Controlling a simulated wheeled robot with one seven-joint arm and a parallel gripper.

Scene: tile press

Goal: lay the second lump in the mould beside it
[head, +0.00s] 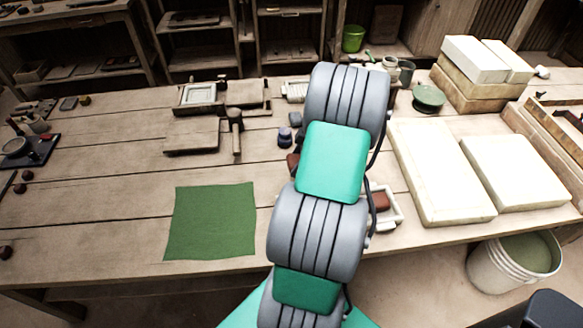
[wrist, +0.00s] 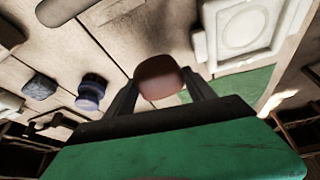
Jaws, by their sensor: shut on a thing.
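My gripper (wrist: 158,92) is shut on a reddish-brown lump (wrist: 158,76), held between its two fingers in the wrist view. A square white mould (wrist: 240,28) with a round relief stands to the right of the lump there; its visible face looks empty, and the lump is apart from it in the picture. In the head view my arm hides my gripper. A pale mould frame (head: 396,216) shows partly behind the arm, with a reddish-brown lump (head: 380,202) against it.
A green cloth (head: 210,221) lies left of my arm. Large pale slabs (head: 440,172) fill the right side. A white bucket (head: 513,270) stands below the table edge.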

